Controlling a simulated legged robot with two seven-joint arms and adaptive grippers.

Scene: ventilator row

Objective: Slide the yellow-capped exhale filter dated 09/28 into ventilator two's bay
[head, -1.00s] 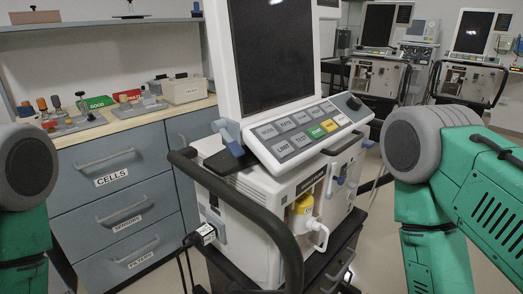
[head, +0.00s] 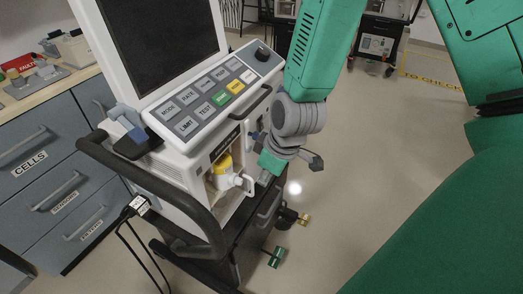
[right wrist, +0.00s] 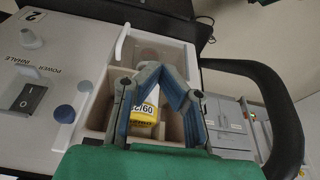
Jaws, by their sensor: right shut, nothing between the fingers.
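The yellow-capped filter (head: 222,165) sits inside the open recess in the ventilator's front (head: 202,172). A white elbow port sticks out beside it. In the right wrist view its yellow and white body (right wrist: 142,130) shows behind my fingers, with a label starting 09/2; the last digit is hard to read. The ventilator panel (right wrist: 60,65) carries a number 2. My right gripper (head: 264,177) is beside the recess, to its right in the head view. In the wrist view its fingers (right wrist: 162,73) meet at the tips in front of the recess, empty. My left gripper is out of view.
The black handle rail (head: 165,190) curves round the ventilator's front left. Drawers labelled Cells (head: 30,160) and others stand at the left. A black and brass fitting (head: 290,218) and a green one (head: 276,257) show below right of the ventilator.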

